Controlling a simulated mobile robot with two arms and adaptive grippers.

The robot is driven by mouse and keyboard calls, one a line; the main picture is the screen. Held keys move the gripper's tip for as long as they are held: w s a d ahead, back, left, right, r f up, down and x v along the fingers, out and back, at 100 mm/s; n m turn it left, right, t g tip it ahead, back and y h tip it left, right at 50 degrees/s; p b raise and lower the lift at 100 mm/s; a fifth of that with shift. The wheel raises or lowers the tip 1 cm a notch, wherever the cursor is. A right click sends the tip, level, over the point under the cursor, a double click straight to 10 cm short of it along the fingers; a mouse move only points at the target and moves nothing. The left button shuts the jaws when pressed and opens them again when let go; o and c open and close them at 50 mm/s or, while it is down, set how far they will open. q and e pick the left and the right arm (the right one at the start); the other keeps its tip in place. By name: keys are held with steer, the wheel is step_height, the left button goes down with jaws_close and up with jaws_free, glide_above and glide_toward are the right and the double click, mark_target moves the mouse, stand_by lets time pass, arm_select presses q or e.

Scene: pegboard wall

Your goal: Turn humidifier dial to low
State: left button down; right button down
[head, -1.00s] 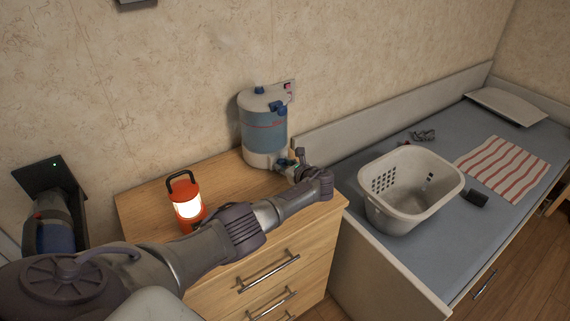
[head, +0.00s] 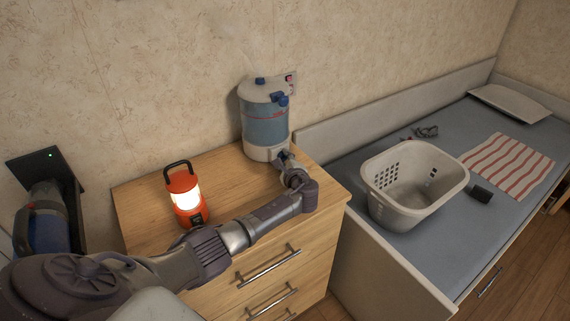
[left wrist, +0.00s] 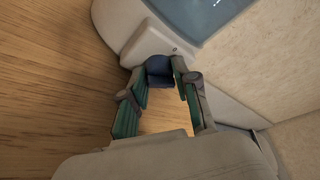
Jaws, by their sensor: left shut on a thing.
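The humidifier (head: 264,124) is a white and blue tank standing at the back right of the wooden dresser top, against the wall. Its base also shows in the left wrist view (left wrist: 140,38). The dial (left wrist: 159,70) is a dark blue knob low on the front of the base. My left gripper (left wrist: 160,82) has its green-padded fingers on either side of the dial and is shut on it. In the head view my left gripper (head: 284,161) is at the humidifier's base, and the wrist hides most of the dial. The dial's setting cannot be read. My right gripper is not in view.
A lit orange lantern (head: 185,196) stands on the dresser (head: 226,172), left of my arm. A white laundry basket (head: 414,187) sits on the bed to the right.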

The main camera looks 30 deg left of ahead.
arm_select(q)
steer(key=shift+f, duration=0.1)
steer(key=shift+n, duration=0.3)
steer(key=c, duration=0.9)
jaws_free()
steer(key=shift+o, duration=0.2)
steer(key=shift+v, duration=4)
steer(key=shift+s, duration=0.1)
